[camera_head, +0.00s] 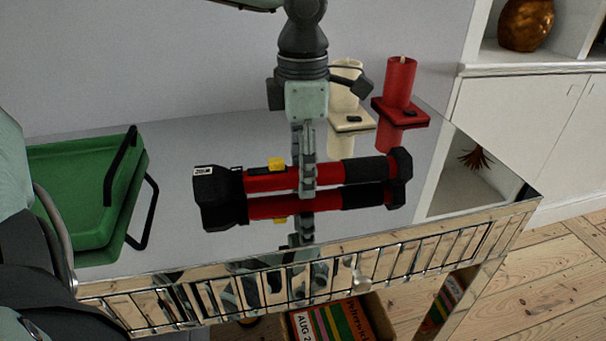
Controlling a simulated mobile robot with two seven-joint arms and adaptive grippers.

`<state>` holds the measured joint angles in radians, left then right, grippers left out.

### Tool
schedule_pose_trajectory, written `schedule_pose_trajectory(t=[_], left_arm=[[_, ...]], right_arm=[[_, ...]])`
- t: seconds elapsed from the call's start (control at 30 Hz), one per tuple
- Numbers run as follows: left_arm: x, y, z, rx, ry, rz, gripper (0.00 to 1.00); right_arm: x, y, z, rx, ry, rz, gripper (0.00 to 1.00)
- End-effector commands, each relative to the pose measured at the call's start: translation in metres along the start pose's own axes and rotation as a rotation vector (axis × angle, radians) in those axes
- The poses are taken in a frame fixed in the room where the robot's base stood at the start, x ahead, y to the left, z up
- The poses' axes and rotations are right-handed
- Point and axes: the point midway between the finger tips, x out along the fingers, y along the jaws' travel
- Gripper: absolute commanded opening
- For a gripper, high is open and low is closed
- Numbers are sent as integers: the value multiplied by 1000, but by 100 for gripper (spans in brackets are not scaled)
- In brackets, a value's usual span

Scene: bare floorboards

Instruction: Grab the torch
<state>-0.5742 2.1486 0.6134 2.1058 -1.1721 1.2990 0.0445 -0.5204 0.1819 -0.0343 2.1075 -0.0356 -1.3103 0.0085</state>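The torch (265,181) is red with a black head at the left, a yellow switch on top and a black grip and end cap at the right. It lies sideways on the mirrored table, with its reflection just below it. My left gripper (307,185) points straight down over the torch's middle. One finger passes in front of the red barrel; the other side is hidden behind the torch and the finger. The fingers are seen edge-on, so whether they press on the torch cannot be told. My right gripper is not in view.
A green tray (75,185) with black handles stands at the table's left. A red candle (399,82) and a cream candle (343,88) on holders stand behind the torch. The mirrored table top (455,195) is clear at the right. A white cabinet (515,120) stands beyond.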

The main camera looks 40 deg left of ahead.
Motion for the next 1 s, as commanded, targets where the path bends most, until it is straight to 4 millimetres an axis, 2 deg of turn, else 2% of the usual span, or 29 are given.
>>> schedule_pose_trajectory(t=[0.03, 0.4, 0.77, 0.87, 1.0], left_arm=[[0, 0, 0, 0, 0, 0, 45], [0, 0, 0, 0, 0, 1, 0], [-4, 1, 0, 0, -1, 3, 0], [-11, 1, 1, 0, -3, 4, 0], [-31, 1, 1, 0, -4, 5, 0]], right_arm=[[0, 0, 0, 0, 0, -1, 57], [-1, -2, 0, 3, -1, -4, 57], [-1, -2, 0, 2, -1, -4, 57], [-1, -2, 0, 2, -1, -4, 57], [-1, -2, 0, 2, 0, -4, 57]])
